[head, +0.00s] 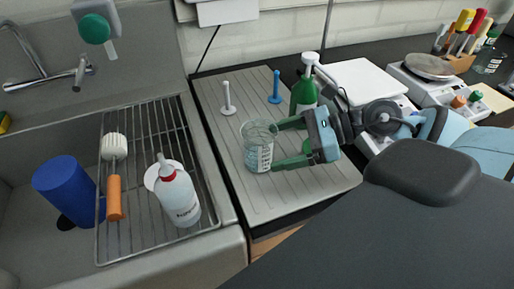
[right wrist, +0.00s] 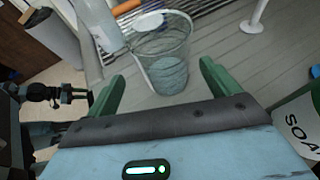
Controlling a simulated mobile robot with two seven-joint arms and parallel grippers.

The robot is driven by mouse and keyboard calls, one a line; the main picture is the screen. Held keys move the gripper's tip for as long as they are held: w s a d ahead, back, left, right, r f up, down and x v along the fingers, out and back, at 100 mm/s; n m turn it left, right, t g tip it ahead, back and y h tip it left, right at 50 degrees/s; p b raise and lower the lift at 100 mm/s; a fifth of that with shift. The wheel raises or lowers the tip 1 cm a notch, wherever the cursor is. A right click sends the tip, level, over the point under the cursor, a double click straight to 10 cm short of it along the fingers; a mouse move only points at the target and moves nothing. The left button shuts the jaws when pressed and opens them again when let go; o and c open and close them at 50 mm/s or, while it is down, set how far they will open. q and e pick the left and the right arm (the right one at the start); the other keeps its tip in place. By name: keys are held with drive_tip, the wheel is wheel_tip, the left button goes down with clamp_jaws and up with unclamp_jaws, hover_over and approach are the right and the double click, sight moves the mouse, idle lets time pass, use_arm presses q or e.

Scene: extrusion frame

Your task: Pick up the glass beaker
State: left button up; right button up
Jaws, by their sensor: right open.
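The glass beaker (head: 258,147) is clear with printed markings and stands upright on the ribbed grey drainboard beside the sink. My right gripper (head: 274,145) is open, its green fingers pointing left at the beaker in the head view. In the right wrist view the beaker (right wrist: 163,60) stands ahead of and between the open fingers (right wrist: 160,82), slightly beyond their tips. I cannot tell from these views whether a finger touches the glass.
A green soap bottle (head: 304,92) stands right behind my right gripper. White (head: 228,97) and blue (head: 275,87) pegs rise from the drainboard (head: 290,205). Left, a wire rack (head: 140,235) over the sink holds a wash bottle (head: 177,195) and brush (head: 114,180). Scales (head: 430,68) stand right.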

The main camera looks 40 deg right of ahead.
sight(259, 147)
drive_tip(key=shift+w+a, duration=0.1)
drive_tip(key=shift+a, duration=0.05)
drive_tip(key=shift+w+d+b+x, duration=0.15)
drive_tip(key=shift+b+x, duration=0.2)
drive_tip(key=shift+x, duration=0.45)
drive_tip(key=shift+w+d+b+x, duration=0.15)
drive_tip(key=shift+b+x, duration=0.2)
drive_tip(key=shift+x, duration=0.45)
use_arm(q)
drive_tip(key=shift+s+d+f, duration=0.1)
drive_tip(key=shift+s+f, duration=0.05)
drive_tip(key=shift+f, duration=0.35)
drive_tip(key=shift+s+f, duration=0.15)
drive_tip(key=shift+f, duration=0.35)
use_arm(e)
drive_tip(key=shift+x, duration=1)
drive_tip(key=shift+r, duration=0.1)
drive_tip(key=c, duration=1.1)
use_arm(q)
drive_tip(key=shift+s, duration=0.25)
